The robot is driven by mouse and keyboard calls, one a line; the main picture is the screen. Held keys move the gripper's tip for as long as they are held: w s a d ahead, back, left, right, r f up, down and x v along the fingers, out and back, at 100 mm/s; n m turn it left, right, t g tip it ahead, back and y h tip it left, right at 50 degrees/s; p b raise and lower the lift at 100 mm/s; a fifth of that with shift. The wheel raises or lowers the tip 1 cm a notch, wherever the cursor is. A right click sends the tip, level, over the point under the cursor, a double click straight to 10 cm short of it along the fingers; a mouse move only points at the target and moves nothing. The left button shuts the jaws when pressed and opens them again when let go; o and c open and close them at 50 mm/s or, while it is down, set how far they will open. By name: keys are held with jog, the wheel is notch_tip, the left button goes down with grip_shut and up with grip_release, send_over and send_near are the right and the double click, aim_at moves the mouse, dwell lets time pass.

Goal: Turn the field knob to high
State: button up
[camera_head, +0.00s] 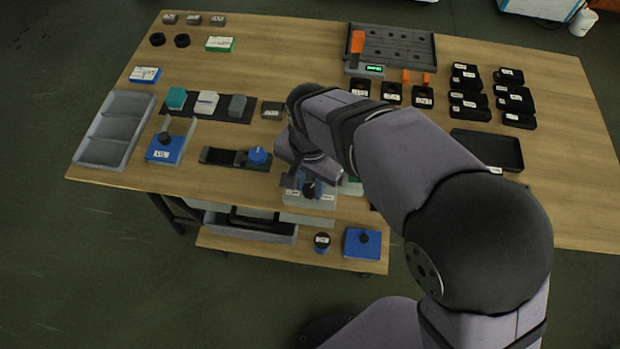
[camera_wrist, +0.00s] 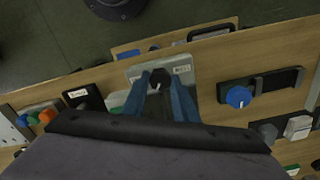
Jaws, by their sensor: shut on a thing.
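The field knob (camera_wrist: 158,76) is dark and stands on a pale box (camera_wrist: 138,68) near the front edge of the table. A small label sits on each side of it; I cannot read them. A light mark shows on the knob's side towards my gripper in the wrist view. My gripper (camera_wrist: 160,84) has its two blue-grey fingers shut on the knob, one on either side. In the head view my gripper (camera_head: 308,180) is over the box (camera_head: 323,204), and my arm partly hides it.
A black holder with a blue round knob (camera_head: 258,156) lies just left of the box. A grey compartment tray (camera_head: 88,153) is at the far left. Black blocks and a black tray (camera_head: 490,150) are at the right. A lower shelf (camera_head: 225,242) sticks out in front.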

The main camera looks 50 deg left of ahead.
aim_at(310, 188)
jog(key=shift+m, duration=0.6)
jog(key=o, duration=1.1)
jog(key=shift+c, duration=0.2)
jog(key=shift+r, duration=3.7)
